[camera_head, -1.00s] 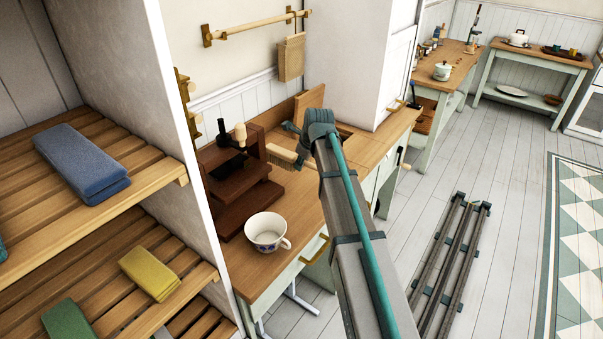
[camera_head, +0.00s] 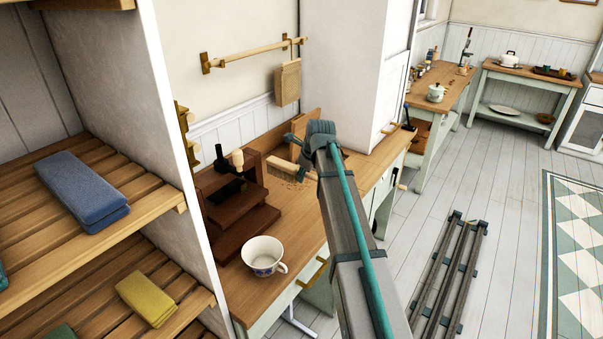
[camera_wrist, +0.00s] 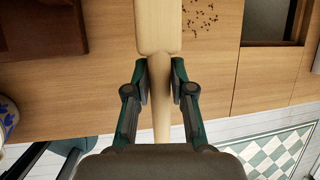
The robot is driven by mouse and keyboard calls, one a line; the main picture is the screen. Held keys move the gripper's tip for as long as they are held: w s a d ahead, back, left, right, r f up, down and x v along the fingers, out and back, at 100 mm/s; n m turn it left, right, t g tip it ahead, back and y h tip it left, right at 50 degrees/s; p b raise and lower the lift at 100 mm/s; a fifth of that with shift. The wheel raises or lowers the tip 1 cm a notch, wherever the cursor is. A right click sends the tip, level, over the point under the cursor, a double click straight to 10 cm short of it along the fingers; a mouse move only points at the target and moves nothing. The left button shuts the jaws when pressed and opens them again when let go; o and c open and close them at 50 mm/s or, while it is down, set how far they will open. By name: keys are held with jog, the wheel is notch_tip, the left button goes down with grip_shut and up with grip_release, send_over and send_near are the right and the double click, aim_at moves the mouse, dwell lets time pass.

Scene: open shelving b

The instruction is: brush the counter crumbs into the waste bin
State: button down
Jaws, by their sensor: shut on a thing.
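A pale wooden brush (camera_head: 283,171) is held over the wooden counter (camera_head: 300,217). My gripper (camera_wrist: 160,80) is shut on its handle, and the wider brush body (camera_wrist: 158,25) extends ahead in the wrist view. In the head view my gripper (camera_head: 299,150) is above the counter's back part. Dark crumbs (camera_wrist: 200,17) lie scattered on the counter, right of the brush in the wrist view.
A white cup (camera_head: 264,255) stands near the counter's front. A dark brown stepped stand (camera_head: 238,205) is left of the brush. An upright wooden board (camera_head: 305,127) is behind my gripper. A white cabinet (camera_head: 345,75) rises at the back right.

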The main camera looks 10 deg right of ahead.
notch_tip(320, 180, down, 6)
jog(key=b, duration=0.4)
jog(key=shift+f, duration=0.9)
jog(key=shift+f, duration=0.2)
jog(key=shift+w, duration=0.1)
jog(key=shift+w+d+p, duration=0.4)
jog(key=shift+w+d, duration=1.25)
jog(key=shift+d, duration=0.25)
jog(key=shift+w+d+p, duration=0.35)
jog(key=shift+w+d, duration=1.25)
jog(key=shift+d, duration=0.25)
jog(key=shift+w, duration=0.1)
jog(key=shift+w+d+p, duration=0.35)
jog(key=shift+w+d, duration=1.3)
jog(key=shift+d, duration=0.2)
jog(key=shift+w+d+p, duration=0.3)
jog(key=shift+w+d, duration=1.3)
jog(key=shift+d, duration=0.2)
